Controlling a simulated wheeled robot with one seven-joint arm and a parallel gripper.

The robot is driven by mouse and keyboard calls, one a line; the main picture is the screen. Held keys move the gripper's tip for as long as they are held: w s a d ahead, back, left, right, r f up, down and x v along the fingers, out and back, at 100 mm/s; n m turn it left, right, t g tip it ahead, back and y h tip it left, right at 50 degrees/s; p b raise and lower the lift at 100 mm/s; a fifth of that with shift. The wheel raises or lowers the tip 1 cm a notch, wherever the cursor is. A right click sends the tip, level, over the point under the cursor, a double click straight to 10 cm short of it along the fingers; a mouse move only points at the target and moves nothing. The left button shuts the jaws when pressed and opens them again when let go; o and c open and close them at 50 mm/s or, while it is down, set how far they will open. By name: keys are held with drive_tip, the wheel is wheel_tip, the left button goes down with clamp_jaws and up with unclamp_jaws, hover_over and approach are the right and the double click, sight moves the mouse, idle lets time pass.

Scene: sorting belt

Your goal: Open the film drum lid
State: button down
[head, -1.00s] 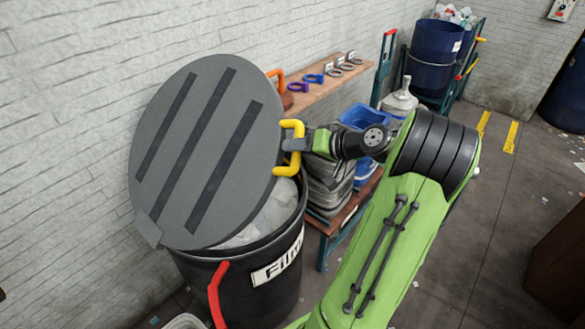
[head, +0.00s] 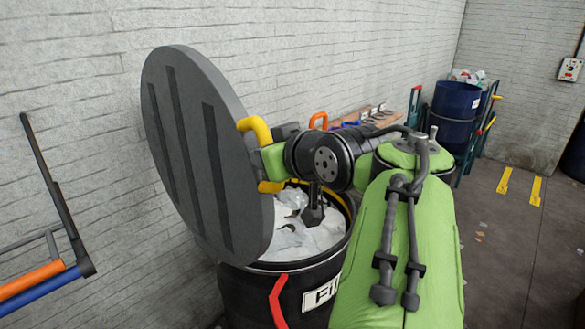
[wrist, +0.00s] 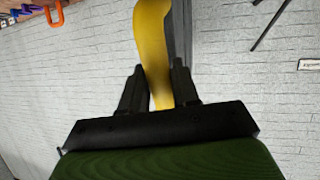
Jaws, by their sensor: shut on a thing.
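The film drum (head: 262,290) is a black barrel with a partly visible "Fi" label and a red handle, in the lower middle of the head view. Its grey round lid (head: 200,150) stands tilted steeply up at the drum's left side, and whitish film shows inside the drum. The lid's yellow handle (head: 256,130) is on its right edge. My gripper (wrist: 160,88) is shut on this handle, with its dark fingers on both sides of the yellow bar in the wrist view. In the head view the fingers are mostly hidden by the wrist and handle.
A white brick wall (head: 300,60) stands close behind the lid. A shelf with small rings (head: 350,124) and a blue drum (head: 455,110) are farther back. A cart frame with orange and blue bars (head: 40,280) is at left.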

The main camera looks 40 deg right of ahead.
drive_tip(key=shift+n+h, duration=0.3)
drive_tip(key=shift+n, duration=0.1)
drive_tip(key=shift+a+f+b, duration=0.15)
drive_tip(key=shift+a+b, duration=0.35)
drive_tip(key=shift+a, duration=0.6)
drive_tip(key=shift+a+f+b, duration=0.1)
drive_tip(key=shift+a+b, duration=0.35)
drive_tip(key=shift+a, duration=0.6)
drive_tip(key=c, duration=1)
unclamp_jaws()
